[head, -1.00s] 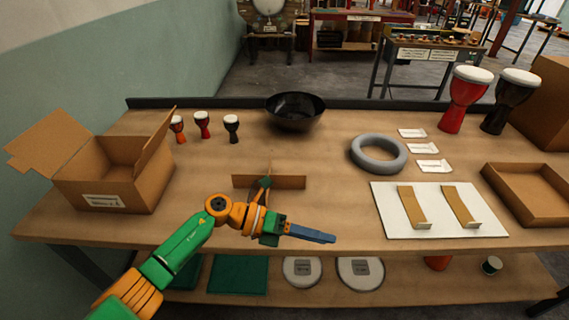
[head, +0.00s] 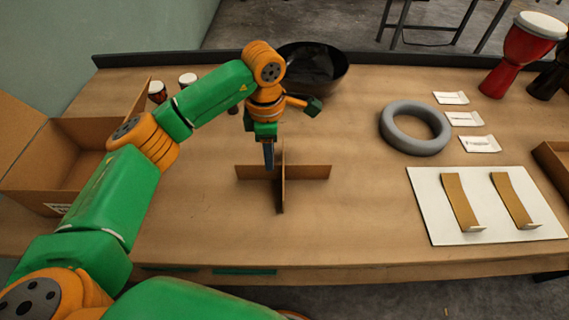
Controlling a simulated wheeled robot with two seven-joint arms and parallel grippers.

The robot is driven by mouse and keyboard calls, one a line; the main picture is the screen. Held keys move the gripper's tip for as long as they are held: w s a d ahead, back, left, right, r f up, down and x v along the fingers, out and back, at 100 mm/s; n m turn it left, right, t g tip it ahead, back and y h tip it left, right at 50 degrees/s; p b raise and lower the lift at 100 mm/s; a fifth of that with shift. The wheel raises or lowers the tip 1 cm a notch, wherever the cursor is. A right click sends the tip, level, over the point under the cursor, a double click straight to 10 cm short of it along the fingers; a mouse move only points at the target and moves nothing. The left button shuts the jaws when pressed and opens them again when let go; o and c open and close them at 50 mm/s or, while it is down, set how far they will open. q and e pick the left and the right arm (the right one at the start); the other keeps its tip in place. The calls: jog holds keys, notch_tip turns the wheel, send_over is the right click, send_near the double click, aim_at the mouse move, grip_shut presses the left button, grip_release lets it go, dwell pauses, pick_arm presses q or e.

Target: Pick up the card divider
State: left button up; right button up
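The card divider (head: 309,172) is a brown cardboard cross of two interlocked panels. It stands upright on the bench, near the middle of the head view. My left gripper (head: 268,156) points down over it, its dark blue finger tip at the top of the left panel, close to where the panels cross. Only one finger shows clearly, so I cannot tell the gap between the fingers or whether they touch the card. My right gripper is not in view.
An open cardboard box (head: 70,150) stands at the left. A black bowl (head: 325,70) is behind my wrist. A grey ring (head: 414,146), white cards and a white board (head: 435,205) lie to the right. The bench in front of the divider is clear.

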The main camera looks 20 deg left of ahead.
aim_at(273, 179)
pick_arm(q)
jog(key=f, duration=0.3)
jog(key=s+f+p, duration=0.1)
jog(key=shift+d+f, duration=0.15)
jog(key=shift+d, duration=0.2)
jog(key=shift+w+a+f, duration=0.1)
jog(key=shift+f, duration=0.3)
jog(key=shift+r, duration=0.1)
grip_shut()
